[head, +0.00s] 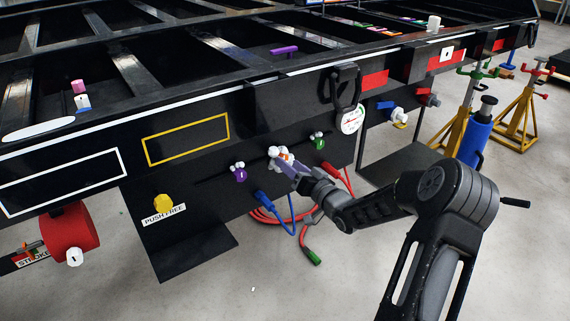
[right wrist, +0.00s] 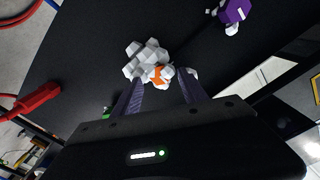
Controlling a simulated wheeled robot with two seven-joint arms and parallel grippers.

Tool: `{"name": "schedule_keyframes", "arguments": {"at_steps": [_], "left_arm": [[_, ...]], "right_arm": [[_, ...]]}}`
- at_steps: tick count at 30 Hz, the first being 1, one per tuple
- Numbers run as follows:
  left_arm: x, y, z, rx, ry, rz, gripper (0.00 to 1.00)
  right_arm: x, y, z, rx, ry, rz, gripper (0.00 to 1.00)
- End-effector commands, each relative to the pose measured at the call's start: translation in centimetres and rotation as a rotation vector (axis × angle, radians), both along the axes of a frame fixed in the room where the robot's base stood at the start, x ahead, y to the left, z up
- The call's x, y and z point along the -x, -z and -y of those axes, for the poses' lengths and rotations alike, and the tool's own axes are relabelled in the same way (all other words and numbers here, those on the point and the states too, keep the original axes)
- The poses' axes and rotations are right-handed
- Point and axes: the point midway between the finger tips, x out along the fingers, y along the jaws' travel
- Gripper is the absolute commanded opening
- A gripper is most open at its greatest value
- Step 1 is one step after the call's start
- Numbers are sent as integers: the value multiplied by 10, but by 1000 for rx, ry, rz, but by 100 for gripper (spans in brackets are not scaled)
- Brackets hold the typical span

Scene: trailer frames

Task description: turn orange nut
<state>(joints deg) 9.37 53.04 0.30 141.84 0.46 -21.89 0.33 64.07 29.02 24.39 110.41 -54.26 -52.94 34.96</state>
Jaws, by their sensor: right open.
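The orange nut (head: 288,157) is on the black trailer panel (head: 210,215), partly hidden by white faceted pieces and my right gripper. In the right wrist view, the orange nut (right wrist: 158,75) shows small orange patches beside a white faceted cluster (right wrist: 146,57). My right gripper (head: 284,165) is at the nut, with its fingers pointing toward the panel. In the right wrist view, my right gripper (right wrist: 160,78) is open, its purple-grey fingertips apart on either side of the orange patches. I cannot tell whether they touch. My left gripper is not in view.
A purple nut (head: 241,175) sits left on the panel, a green one (head: 320,143) right. Red and blue cables (head: 291,213) hang below my right gripper. A yellow knob (head: 163,203) is lower left. Yellow jack stands (head: 520,118) and a blue cylinder (head: 476,138) stand right.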

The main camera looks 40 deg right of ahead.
Motion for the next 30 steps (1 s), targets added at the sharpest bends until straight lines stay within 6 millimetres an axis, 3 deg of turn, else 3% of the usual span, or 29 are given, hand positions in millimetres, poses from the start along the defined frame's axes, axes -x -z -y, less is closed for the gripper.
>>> {"name": "schedule_keyframes", "arguments": {"at_steps": [6,16,30], "left_arm": [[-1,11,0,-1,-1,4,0],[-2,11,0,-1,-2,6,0],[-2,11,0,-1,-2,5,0]], "right_arm": [[-28,1,0,-1,0,2,50],[-32,-1,1,-1,1,1,50],[-32,0,1,0,0,1,13]]}}
